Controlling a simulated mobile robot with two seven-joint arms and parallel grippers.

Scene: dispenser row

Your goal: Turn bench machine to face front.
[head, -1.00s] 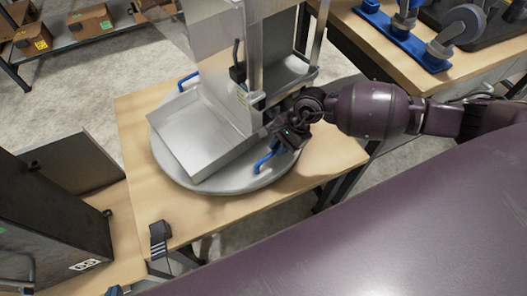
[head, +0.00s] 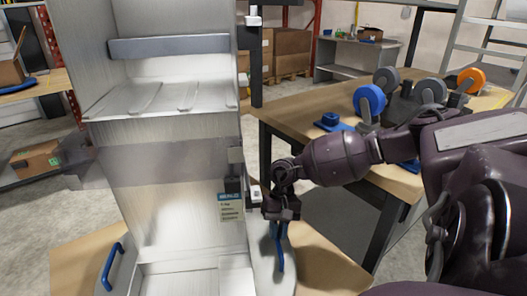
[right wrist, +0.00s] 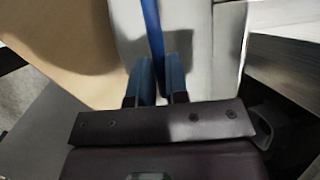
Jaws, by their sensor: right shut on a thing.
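The bench machine (head: 170,200) is a tall metal dispenser with a tray at its foot and a small label low on its right side. It stands on a round grey turntable (head: 262,283), its open metal front roughly toward me. A blue handle (head: 113,266) shows at the left. My right gripper (head: 281,213) is at the right edge, shut on another blue handle (head: 279,252). In the right wrist view, the fingers (right wrist: 156,82) sit on either side of that blue handle (right wrist: 152,30). My left gripper is out of view.
A wooden table (head: 310,105) with blue, grey and orange wheeled things stands at the back right. A shelf with a cardboard box (head: 36,160) is at the left. Bare floor lies between the bench and the back right table.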

